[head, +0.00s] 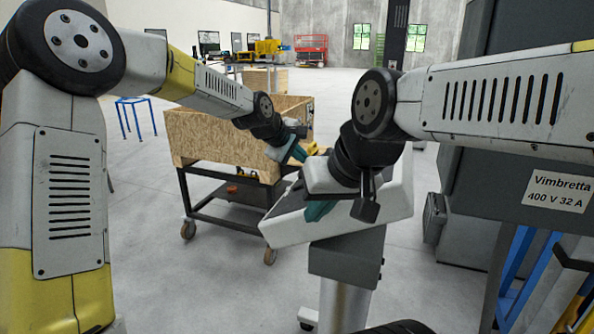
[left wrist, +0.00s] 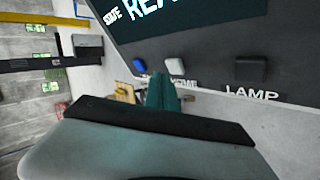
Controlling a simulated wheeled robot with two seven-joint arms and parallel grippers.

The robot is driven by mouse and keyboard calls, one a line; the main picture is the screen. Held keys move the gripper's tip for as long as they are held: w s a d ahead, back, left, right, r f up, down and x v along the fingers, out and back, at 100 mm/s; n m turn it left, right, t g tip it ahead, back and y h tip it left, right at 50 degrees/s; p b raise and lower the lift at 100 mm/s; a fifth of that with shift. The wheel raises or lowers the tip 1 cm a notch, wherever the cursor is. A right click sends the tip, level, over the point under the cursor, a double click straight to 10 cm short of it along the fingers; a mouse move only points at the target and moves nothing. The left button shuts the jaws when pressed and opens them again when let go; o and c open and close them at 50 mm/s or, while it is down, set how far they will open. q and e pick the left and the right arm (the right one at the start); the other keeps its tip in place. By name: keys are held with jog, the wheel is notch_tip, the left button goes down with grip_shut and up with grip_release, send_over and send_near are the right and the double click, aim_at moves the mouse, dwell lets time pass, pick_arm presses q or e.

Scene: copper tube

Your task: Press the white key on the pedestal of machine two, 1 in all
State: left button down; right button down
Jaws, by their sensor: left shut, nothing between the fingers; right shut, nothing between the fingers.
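The pedestal's pale console housing (head: 288,228) stands in the middle of the head view, its panel largely hidden by my right arm. In the left wrist view a dark panel (left wrist: 215,40) carries a blue key (left wrist: 139,66), a white key (left wrist: 176,65) and a black key (left wrist: 250,69) over the word LAMP. My left gripper (head: 296,153) is shut and empty; its teal fingers (left wrist: 162,90) end close by the white key and partly cover its label. I cannot tell whether they touch. My right gripper (head: 320,210) is shut and empty, in front of the console.
A wooden crate (head: 205,140) on a dark wheeled cart stands behind the console. A grey cabinet marked Vimbretta (head: 505,180) fills the right side. Blue and yellow frames (head: 520,270) stand low at the right. Bare floor (head: 180,290) is open at the lower left.

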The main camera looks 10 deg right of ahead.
pick_arm(q)
jog(key=shift+f, duration=0.1)
jog(key=shift+s+d+f, duration=0.15)
jog(key=shift+f, duration=0.1)
jog(key=shift+s+d+f, duration=0.1)
jog(key=shift+d+f, duration=0.1)
jog(key=shift+f, duration=0.25)
dwell(1.0)
jog(key=shift+r, duration=0.15)
jog(key=shift+w+a+r, duration=0.2)
jog(key=shift+a+r, duration=0.15)
jog(key=shift+r, duration=0.3)
jog(key=r, duration=0.1)
jog(key=w+a+r, duration=0.1)
jog(key=r, duration=0.1)
jog(key=a+r, duration=0.1)
jog(key=shift+w+r, duration=0.2)
jog(key=shift+w, duration=0.05)
dwell(0.6)
